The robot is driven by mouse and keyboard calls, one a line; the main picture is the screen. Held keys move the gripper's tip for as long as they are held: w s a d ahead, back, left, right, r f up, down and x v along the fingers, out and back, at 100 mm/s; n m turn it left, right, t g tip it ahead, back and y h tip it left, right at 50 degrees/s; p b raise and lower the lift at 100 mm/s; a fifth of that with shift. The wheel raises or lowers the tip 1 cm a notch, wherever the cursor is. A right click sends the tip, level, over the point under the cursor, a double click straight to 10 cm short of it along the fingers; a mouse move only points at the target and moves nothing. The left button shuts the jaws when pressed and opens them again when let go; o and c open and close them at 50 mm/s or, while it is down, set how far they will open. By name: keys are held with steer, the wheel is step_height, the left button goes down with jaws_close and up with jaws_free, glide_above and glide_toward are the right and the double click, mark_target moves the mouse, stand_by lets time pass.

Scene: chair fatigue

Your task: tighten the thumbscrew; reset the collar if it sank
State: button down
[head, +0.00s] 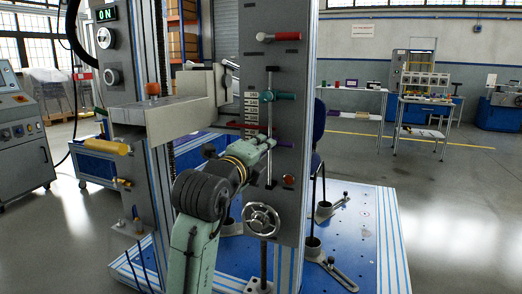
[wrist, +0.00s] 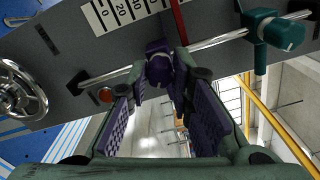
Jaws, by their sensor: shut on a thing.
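A purple collar with its thumbscrew (wrist: 158,62) sits on a bright rod, below the scale (wrist: 118,12). A bit of purple also shows beside my gripper in the head view (head: 285,144). My gripper (wrist: 161,74) is shut on the purple thumbscrew, one finger on each side of it. The fingers hide part of the collar, and I cannot tell how tight the screw is. A teal collar with its own knob (wrist: 277,33) is higher on the same rod, clear of my fingers; it also shows in the head view (head: 278,96). A red pointer (wrist: 181,22) lies between the two collars.
The grey panel (head: 290,62) carries a red handle (head: 285,36) at the top, a red button (head: 289,181) and a handwheel (head: 261,219) below. A grey beam (head: 175,115) stands left of my arm. Blue base plate (head: 350,225) lies below; open floor is to the right.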

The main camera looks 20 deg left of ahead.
steer(key=c, duration=1.4)
jaws_free()
steer(key=s, duration=1.2)
steer(key=shift+a, duration=0.2)
